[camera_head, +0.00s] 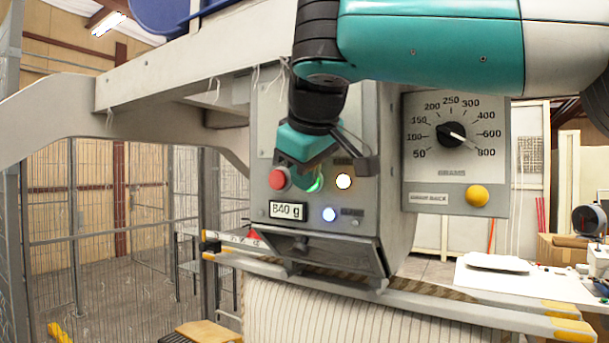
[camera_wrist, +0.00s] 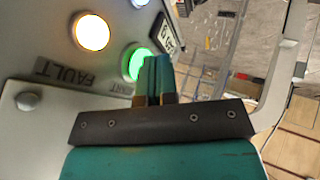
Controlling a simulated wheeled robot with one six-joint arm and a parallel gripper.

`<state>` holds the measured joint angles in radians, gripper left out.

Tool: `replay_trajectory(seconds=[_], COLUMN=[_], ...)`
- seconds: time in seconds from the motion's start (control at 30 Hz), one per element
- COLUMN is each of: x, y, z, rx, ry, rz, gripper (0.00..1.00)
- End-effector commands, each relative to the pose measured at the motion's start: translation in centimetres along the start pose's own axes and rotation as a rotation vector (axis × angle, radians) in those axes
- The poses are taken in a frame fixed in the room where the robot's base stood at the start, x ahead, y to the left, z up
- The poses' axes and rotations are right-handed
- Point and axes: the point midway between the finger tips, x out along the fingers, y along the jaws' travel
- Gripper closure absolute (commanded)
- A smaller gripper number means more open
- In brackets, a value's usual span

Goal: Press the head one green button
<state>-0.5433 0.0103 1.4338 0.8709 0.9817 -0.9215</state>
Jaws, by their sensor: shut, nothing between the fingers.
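The grey filling head (camera_head: 364,220) carries a panel of buttons and a small display reading 840 g (camera_head: 286,212). The green button (camera_head: 315,184) is lit and partly hidden behind my gripper in the head view. It also shows lit in the wrist view (camera_wrist: 134,62), just left of the fingertips. My gripper (camera_head: 306,189) is shut and empty, with its fingertips at the green button. In the wrist view my gripper (camera_wrist: 155,62) overlaps the button's right edge. I cannot tell whether the tips touch it.
A red button (camera_head: 278,179) sits just left of the green one. A lit whitish-yellow lamp (camera_head: 344,181) is to its right, and a blue-white lamp (camera_head: 329,214) below. A dial box (camera_head: 455,150) with a yellow button (camera_head: 477,196) stands right. A striped pillow case (camera_head: 340,313) hangs below.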

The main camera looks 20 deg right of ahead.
Motion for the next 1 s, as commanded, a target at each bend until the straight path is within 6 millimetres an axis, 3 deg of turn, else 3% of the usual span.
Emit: replay_trajectory(seconds=[0.17, 0.37, 0.67, 0.83, 1.0], x=[0.1, 0.8, 0.9, 0.5, -0.7], y=[0.2, 1.8, 2.1, 1.4, -1.0], z=[0.0, 0.0, 0.1, 0.1, 0.0], rx=[0.001, 0.003, 0.009, 0.008, 0.005], ry=[-0.001, -0.001, -0.002, -0.004, -0.006], rz=[0.001, 0.004, 0.011, 0.01, 0.007], gripper=[1.0, 1.0, 1.0, 1.0, 1.0])
